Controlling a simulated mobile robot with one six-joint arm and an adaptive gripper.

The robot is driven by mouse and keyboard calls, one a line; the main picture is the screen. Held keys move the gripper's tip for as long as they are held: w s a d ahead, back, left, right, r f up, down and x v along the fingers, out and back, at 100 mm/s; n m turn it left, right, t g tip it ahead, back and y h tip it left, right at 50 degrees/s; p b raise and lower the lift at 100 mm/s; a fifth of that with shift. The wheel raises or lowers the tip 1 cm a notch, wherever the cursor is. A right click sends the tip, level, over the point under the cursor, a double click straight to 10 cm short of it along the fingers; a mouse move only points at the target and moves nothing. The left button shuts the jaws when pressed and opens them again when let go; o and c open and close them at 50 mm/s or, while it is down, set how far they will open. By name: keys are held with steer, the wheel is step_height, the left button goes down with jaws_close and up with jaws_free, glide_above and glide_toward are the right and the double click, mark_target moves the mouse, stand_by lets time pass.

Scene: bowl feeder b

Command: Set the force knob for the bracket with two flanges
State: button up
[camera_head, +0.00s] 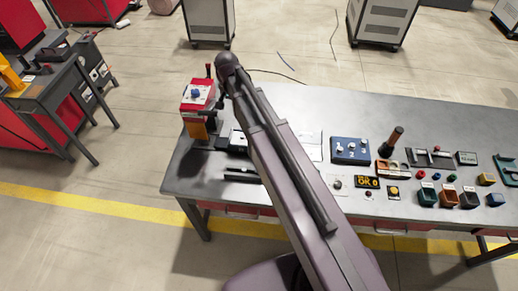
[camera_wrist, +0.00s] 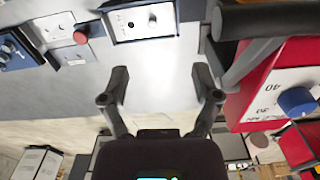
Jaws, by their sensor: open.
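A red machine (camera_head: 197,97) stands at the left end of the workbench. A blue knob (camera_head: 196,93) sits on its white dial face. In the wrist view the knob (camera_wrist: 297,101) is at the right edge, with the numbers 40 and 30 printed beside it; its pointer is not clear. My gripper (camera_wrist: 160,85) is open and empty, to the left of the knob and apart from it. In the head view my arm hides the gripper. I cannot tell which part is the bracket with two flanges.
A blue control box (camera_head: 350,151), a dark-handled tool (camera_head: 391,142), an orange-lit display (camera_head: 367,182) and several small bins (camera_head: 448,195) stand on the bench (camera_head: 300,95) to the right. In the wrist view, a white panel (camera_wrist: 140,20) and a red button (camera_wrist: 80,37) are at upper left.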

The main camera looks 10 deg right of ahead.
steer(key=s+d+f+n+b, duration=0.3)
steer(key=s+d+f+b, duration=0.4)
steer(key=s+f+b, duration=0.3)
step_height(320, 180, down, 2)
steer(key=shift+d+f+b, duration=0.25)
steer(key=shift+d+b, duration=0.15)
steer(key=shift+b, duration=0.55)
steer(key=shift+s+n, duration=0.2)
steer(key=shift+n, duration=0.1)
steer(key=shift+n, duration=0.7)
steer(key=s+d, duration=0.2)
steer(key=s, duration=0.2)
steer(key=shift+s+d, duration=0.35)
steer(key=shift+d, duration=0.05)
